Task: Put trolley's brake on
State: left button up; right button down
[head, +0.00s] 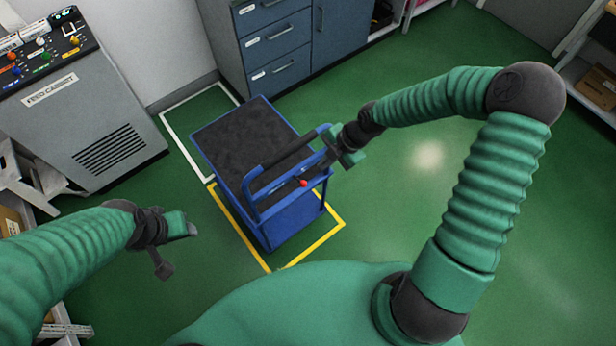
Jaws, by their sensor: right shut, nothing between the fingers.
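The blue trolley (229,171) with a dark top mat stands on the green floor, partly inside a yellow and a white floor outline. Its push handle (286,160) faces me. A small red knob (304,183) shows below the handle at the trolley's near right; I cannot tell whether it is the brake. My right gripper (328,163) is shut and empty, at the handle's right end and just above the red knob; contact is not clear.
Blue drawer cabinets (275,45) stand behind the trolley. Shelving with a cardboard box (597,88) is at the far right. The floor (400,200) right of the trolley is clear.

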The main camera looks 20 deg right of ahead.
send_near(305, 183)
jog(key=p+x, duration=0.1)
jog(key=x, duration=0.5)
jog(key=shift+w+a+f, duration=0.1)
jog(key=shift+a+f, duration=0.05)
jog(key=shift+w+a+f, duration=0.1)
jog(key=shift+a+f, duration=0.05)
jog(key=shift+f, duration=0.2)
pick_arm(q)
jog(key=shift+w+d+r, duration=0.15)
jog(key=shift+r, duration=0.4)
jog(key=shift+d, duration=0.25)
pick_arm(e)
jog(key=shift+d, duration=0.25)
